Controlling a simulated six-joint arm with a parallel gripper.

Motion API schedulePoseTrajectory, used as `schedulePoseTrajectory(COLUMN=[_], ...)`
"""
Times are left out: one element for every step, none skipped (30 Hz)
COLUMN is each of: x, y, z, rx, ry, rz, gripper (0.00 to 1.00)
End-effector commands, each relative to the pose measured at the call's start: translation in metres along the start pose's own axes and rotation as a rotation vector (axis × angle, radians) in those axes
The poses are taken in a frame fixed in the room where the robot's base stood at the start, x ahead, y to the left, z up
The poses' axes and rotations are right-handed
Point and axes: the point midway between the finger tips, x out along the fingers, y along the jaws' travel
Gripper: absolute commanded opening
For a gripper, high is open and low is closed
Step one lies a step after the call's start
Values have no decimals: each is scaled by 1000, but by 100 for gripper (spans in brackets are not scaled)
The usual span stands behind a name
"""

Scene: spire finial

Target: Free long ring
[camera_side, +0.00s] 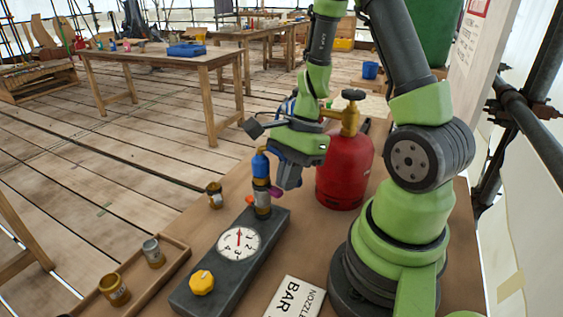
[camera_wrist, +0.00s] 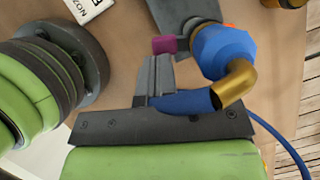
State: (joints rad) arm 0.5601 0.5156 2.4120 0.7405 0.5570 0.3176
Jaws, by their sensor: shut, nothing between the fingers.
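A fitting stands upright on the dark gauge box (camera_side: 232,252). It has a blue upper part (camera_side: 261,165), a brass elbow on top and a metal ring (camera_side: 262,198) lower down; I cannot tell whether this is the long ring. In the wrist view the blue collar (camera_wrist: 222,50) and brass elbow (camera_wrist: 237,84) are right of my fingers. A purple piece (camera_side: 276,194) sticks out from the fitting's side; in the wrist view it (camera_wrist: 164,44) is just beyond my fingertips. My gripper (camera_wrist: 158,62) is shut and empty, close beside the fitting.
A brass ring (camera_side: 215,194) stands on the bench left of the fitting. A wooden tray (camera_side: 176,262) holds a steel ring (camera_side: 153,252) and a brass ring (camera_side: 114,289). A red gas cylinder (camera_side: 343,172) stands close behind my gripper. A nozzle sign (camera_side: 293,298) lies in front.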

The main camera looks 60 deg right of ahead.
Motion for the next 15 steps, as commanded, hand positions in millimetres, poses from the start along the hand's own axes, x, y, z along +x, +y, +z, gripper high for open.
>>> schedulePoseTrajectory(x=[0, 1, 1, 2, 2, 2, 2, 2, 2, 3, 3, 3, 3, 3, 3], y=[1, 1, 2, 2, 2, 2, 3, 3, 3, 3, 3, 3, 3, 3, 3], z=[2, 2, 3, 4, 4, 5, 5, 6, 6, 6, 6, 7, 7, 7, 7], rx=[25, 39, 58, 71, 83, 97, 107, 116, 125, 132, 137, 142, 146, 149, 151], ry=[-1, -1, 0, 0, 0, -1, -1, -1, 0, 0, 0, 0, 0, 0, 0], rz=[-9, -15, -22, -27, -33, -38, -42, -45, -49, -52, -55, -57, -59, -60, -61], gripper=[0, 0, 0, 0, 0, 0, 0, 0, 0, 0, 0, 0, 0, 0, 0])
